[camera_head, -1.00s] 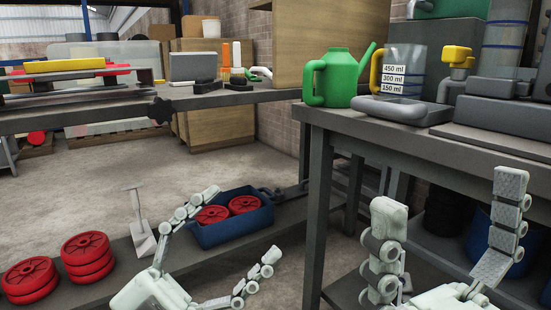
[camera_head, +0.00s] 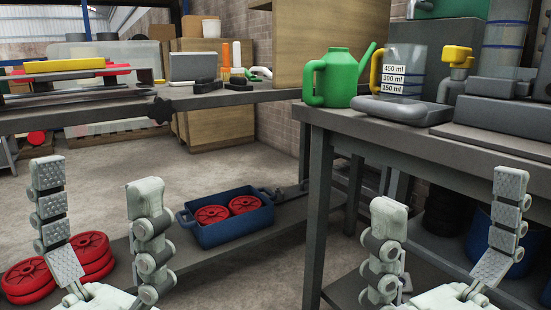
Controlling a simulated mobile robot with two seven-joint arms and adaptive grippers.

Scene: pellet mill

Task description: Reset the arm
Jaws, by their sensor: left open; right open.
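My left gripper (camera_head: 98,225) is at the lower left, with its two jointed pale fingers pointing up and spread wide apart. It is open and empty, in front of the low bench, and partly hides the stacked red discs (camera_head: 88,258). My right gripper (camera_head: 443,240) is at the lower right, also pointing up, open and empty. It is in front of the grey workbench (camera_head: 420,150) and below its top. Neither gripper touches any object that I can see.
A blue crate (camera_head: 232,230) holding red discs stands on the low bench (camera_head: 265,252), right of my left gripper. A green watering can (camera_head: 338,80), a measuring jug (camera_head: 403,65) and a grey tray (camera_head: 402,110) stand on the workbench. The floor (camera_head: 150,165) behind is clear.

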